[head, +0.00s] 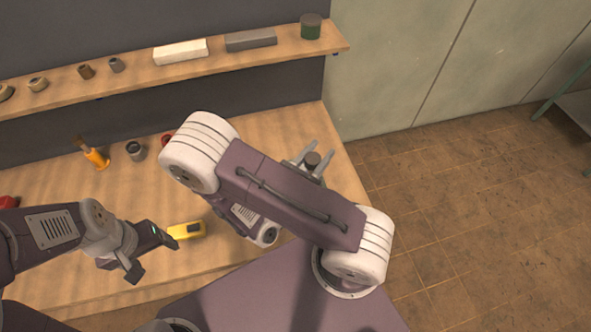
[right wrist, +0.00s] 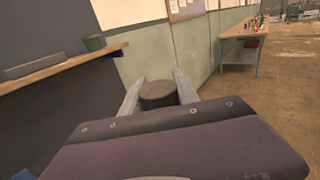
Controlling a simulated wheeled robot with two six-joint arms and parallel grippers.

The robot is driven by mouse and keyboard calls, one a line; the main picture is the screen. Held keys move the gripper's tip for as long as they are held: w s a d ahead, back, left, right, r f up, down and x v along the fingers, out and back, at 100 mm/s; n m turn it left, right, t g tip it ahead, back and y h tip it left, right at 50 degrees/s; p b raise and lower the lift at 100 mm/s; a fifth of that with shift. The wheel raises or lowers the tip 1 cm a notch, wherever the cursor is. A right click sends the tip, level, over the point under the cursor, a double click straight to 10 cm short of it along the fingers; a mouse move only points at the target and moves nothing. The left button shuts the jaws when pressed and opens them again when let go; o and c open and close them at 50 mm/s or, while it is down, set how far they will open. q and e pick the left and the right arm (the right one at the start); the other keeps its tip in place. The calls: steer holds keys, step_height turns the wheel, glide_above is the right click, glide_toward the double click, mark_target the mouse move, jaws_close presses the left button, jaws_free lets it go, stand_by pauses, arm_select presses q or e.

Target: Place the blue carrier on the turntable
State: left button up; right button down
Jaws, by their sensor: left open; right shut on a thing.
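I cannot make out a blue carrier or a turntable in either view. My right gripper (head: 311,163) is shut on a dark grey cylinder (head: 312,159), held beyond my arm near the right end of the bench. In the right wrist view the cylinder (right wrist: 158,95) sits between the two pale fingers, its flat round top showing. My left gripper (head: 148,253) is open and empty over the front left of the bench. A yellow object (head: 186,231) lies just right of its upper finger. My right arm hides the middle of the bench.
The wooden bench (head: 60,270) also bears an orange-handled tool (head: 95,157), a dark cup (head: 135,150) and a partly hidden red object (head: 167,139). A shelf (head: 130,87) above holds small cylinders, a white block (head: 181,51), a grey block (head: 251,40) and a green can (head: 311,26). Tiled floor lies right.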

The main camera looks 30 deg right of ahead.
steer(key=w+f+b, duration=0.1)
steer(key=b, duration=0.2)
steer(key=shift+w+d+f, duration=0.1)
steer(key=shift+w+f, duration=0.2)
arm_select(q)
step_height(320, 180, down, 3)
steer(key=shift+w+f+p, duration=0.1)
steer(key=shift+f+p, duration=0.05)
steer(key=shift+p, duration=0.4)
arm_select(e)
steer(key=w+f, duration=0.9)
steer(key=shift+w, duration=0.25)
steer(key=shift+s+f, duration=0.1)
steer(key=shift+f, duration=0.05)
arm_select(q)
steer(key=shift+f, duration=0.15)
arm_select(e)
steer(key=c, duration=0.9)
jaws_free()
